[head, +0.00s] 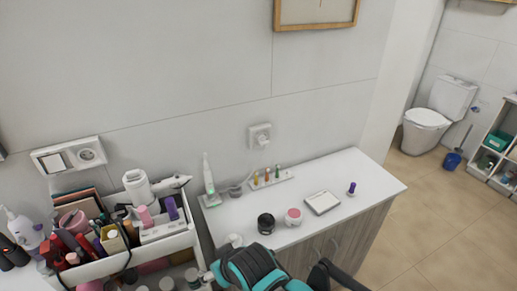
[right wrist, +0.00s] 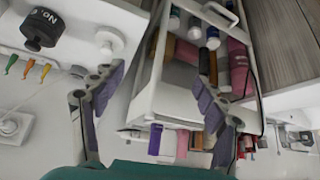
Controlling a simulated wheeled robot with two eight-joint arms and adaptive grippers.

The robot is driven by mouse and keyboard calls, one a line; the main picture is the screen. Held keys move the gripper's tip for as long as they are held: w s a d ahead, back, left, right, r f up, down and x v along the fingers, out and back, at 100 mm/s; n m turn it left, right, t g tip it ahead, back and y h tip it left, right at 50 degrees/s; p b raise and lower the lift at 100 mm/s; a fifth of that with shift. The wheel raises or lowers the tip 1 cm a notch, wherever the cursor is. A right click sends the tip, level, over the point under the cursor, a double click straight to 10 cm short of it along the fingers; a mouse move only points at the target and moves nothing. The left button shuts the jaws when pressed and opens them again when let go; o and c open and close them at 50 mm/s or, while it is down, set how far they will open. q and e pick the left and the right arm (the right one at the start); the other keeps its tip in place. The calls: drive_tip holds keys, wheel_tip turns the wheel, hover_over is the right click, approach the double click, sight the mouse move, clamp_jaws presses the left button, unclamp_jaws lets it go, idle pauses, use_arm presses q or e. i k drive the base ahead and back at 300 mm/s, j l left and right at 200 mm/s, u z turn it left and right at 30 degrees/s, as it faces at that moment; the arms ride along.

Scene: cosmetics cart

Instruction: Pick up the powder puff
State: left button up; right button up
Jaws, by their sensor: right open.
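I cannot pick out the powder puff with certainty. A small round pink item (head: 293,217) with a pale top sits on the white counter, beside a black jar (head: 266,223). A small white rounded item (head: 235,240) is near the counter's front left edge. My right gripper (right wrist: 160,75) is open in the right wrist view, its fingers apart over the side of the cart (right wrist: 178,105), with nothing held between them. In the head view my teal right arm covers the front of the counter. My left gripper is not in view.
The cart (head: 95,268) is crowded with cosmetics, bottles and a white dryer. On the counter (head: 345,165) stand a toothbrush (head: 208,175), a rack of small coloured items (head: 268,178), a white square case (head: 322,202) and a purple item (head: 351,188). The counter's far right is clear.

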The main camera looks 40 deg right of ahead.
sight(351, 192)
drive_tip(key=z, duration=2.2)
